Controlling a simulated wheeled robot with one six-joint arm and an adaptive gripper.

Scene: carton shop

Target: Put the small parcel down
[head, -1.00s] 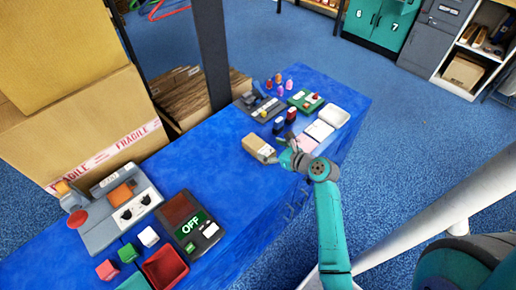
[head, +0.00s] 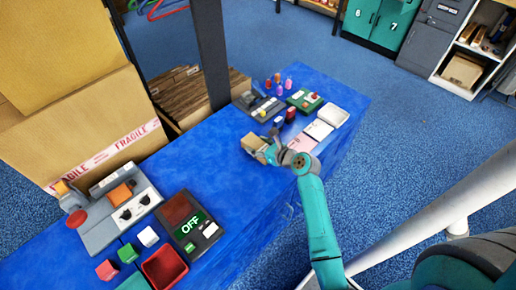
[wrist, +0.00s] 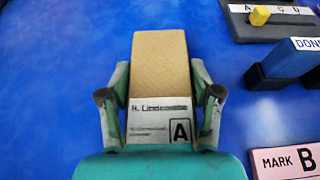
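The small parcel (wrist: 160,65) is a tan carton with a white label, printed with a name and a boxed letter A, on its near end. In the head view the parcel (head: 251,142) is at the blue table's middle, partly hidden by my gripper (head: 265,151). In the wrist view my gripper (wrist: 160,88) has one finger along each long side of the parcel, with no clear gap. The parcel looks level and at or very close to the table top; its underside is hidden.
Right of the parcel are stamps (wrist: 290,65), a pink card marked B (wrist: 287,161) and a white tray (head: 333,116). A black rack (wrist: 270,20) is at the back. An OFF device (head: 190,222) and red bin (head: 165,268) stand front left. Blue table between is clear.

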